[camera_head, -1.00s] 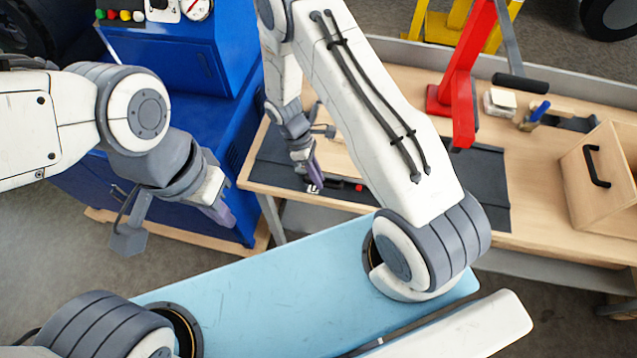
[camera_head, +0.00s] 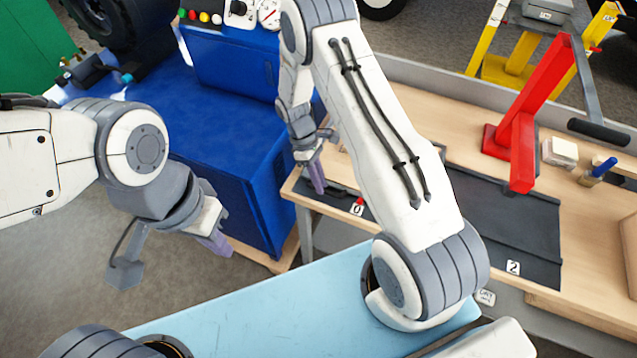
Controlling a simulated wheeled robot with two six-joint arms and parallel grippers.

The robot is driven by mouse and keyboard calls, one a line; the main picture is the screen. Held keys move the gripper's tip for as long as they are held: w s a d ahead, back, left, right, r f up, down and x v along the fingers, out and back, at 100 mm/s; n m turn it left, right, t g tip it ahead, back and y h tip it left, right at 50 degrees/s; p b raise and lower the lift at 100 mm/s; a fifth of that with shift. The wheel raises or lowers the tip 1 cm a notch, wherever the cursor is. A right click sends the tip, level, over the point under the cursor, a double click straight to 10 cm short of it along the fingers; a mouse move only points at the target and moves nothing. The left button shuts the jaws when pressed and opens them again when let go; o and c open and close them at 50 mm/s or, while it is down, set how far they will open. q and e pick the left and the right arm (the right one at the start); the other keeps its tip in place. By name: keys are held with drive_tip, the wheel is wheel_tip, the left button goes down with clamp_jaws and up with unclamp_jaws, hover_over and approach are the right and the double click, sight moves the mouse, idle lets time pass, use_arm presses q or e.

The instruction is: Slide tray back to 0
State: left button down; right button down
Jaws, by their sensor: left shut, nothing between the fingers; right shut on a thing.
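A dark flat strip (camera_head: 540,215) lies along the wooden bench, partly hidden by my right arm. A white label 0 (camera_head: 357,210) is near its left end and a label 2 (camera_head: 512,267) is near its right front. A small red piece (camera_head: 361,200) is right beside the label 0. My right gripper (camera_head: 318,184) is shut at the left end of the strip, beside a small dark part. What it grips is too small to tell, and the tray's outline is not clear. My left gripper (camera_head: 222,243) is shut and empty above the floor, left of the bench.
A blue cabinet (camera_head: 225,150) with buttons and a gauge stands left of the bench (camera_head: 590,300). A red lever press (camera_head: 515,150) with a black handle is behind the strip. A white block (camera_head: 560,152) and a blue-handled tool (camera_head: 600,170) lie at right.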

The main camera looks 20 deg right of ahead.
drive_tip(key=shift+w+a, duration=0.1)
drive_tip(key=c, duration=0.8)
unclamp_jaws()
drive_tip(key=shift+a, duration=0.1)
drive_tip(key=shift+c, duration=0.2)
drive_tip(key=shift+w+r, duration=0.2)
drive_tip(key=shift+r, duration=0.05)
drive_tip(key=b+v, duration=0.3)
drive_tip(key=v, duration=0.7)
drive_tip(key=shift+s, duration=0.15)
